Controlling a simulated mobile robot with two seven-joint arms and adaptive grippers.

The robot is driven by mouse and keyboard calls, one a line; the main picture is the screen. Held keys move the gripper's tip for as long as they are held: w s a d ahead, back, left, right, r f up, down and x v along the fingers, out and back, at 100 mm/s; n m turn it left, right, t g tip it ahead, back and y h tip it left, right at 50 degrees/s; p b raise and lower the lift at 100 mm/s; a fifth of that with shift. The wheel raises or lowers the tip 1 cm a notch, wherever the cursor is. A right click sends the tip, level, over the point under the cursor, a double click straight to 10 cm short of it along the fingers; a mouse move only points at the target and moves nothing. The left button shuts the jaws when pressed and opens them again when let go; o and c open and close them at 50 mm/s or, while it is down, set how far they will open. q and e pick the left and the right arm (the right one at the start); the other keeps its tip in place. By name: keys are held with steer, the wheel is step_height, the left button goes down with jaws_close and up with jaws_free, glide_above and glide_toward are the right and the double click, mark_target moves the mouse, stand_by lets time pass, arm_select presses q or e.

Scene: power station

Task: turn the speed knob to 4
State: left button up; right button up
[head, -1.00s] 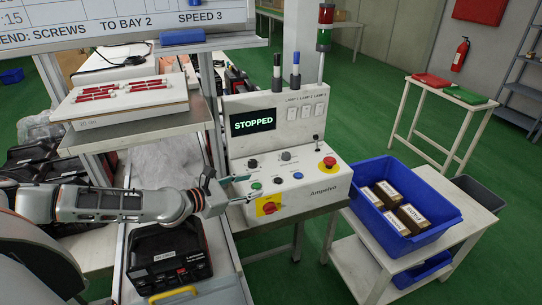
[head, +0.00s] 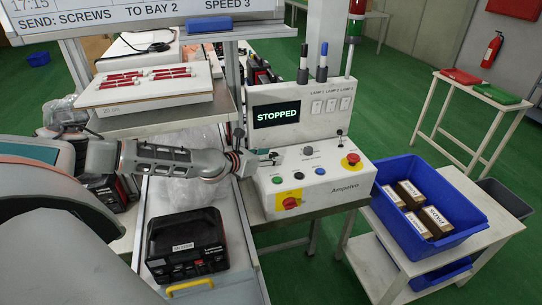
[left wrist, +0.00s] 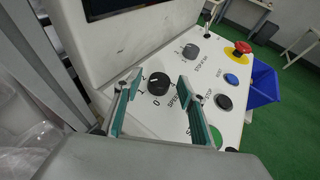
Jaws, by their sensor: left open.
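The speed knob (left wrist: 158,84) is a black round knob with a pale pointer mark on the sloped white panel. The word SPEED and a few digits, including a 0, are printed around it; its setting is too small to read surely. My left gripper (left wrist: 158,78) is open, its two green-padded fingers on either side of the knob in the left wrist view, with gaps visible; their height above the panel is unclear. In the head view my left gripper (head: 268,158) is at the panel's upper left, partly covering the knob. My right gripper is not in view.
The control box (head: 340,190) has another knob (head: 308,151), a red emergency button (head: 353,159), coloured buttons and a red-yellow switch (head: 291,203). Its display (head: 276,114) reads STOPPED. The board above (head: 150,18) reads SPEED 3. A blue bin (head: 437,240) with boxes stands right.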

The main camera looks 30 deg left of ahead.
arm_select(q)
steer(key=shift+w+f, duration=0.1)
steer(key=shift+w, duration=0.1)
steer(key=c, duration=1.1)
